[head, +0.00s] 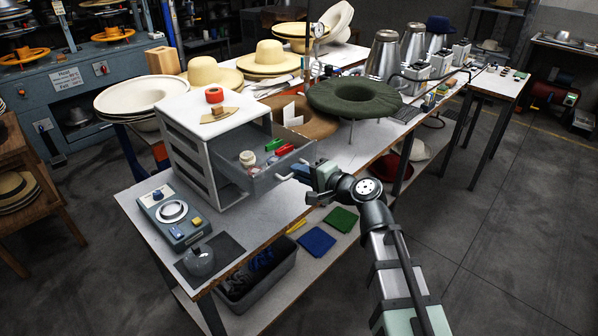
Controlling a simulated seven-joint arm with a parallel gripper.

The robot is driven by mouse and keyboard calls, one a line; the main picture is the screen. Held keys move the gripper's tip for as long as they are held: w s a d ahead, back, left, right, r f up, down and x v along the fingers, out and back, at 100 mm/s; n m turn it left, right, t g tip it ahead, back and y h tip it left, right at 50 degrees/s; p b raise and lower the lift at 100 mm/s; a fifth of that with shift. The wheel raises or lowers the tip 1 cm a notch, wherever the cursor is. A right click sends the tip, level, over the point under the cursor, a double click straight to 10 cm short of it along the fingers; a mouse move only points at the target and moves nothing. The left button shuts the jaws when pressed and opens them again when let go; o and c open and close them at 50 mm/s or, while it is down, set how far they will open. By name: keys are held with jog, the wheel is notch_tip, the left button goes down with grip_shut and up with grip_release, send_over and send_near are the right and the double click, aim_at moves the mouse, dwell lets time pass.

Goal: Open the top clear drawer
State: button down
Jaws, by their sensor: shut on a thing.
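A white drawer cabinet (187,150) stands on the near workbench, with dark slots in its side. One see-through grey drawer (262,184) is pulled well out from its upper part, toward my arm. The drawer holds a white jar (247,158), red pieces and a green piece (275,144). My gripper (298,173) is at the drawer's front, shut on its pale handle (285,178). The fingertips are small here and partly hide the handle.
A green hat (354,97) on a stand is close behind my gripper. A grey control box (173,215) stands at the bench's left. Open floor (480,250) lies to the right.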

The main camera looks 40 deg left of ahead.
jog(key=c, duration=1.2)
grip_release()
jog(key=v, duration=1.3)
jog(key=shift+d+r, duration=0.1)
jog(key=shift+d, duration=0.3)
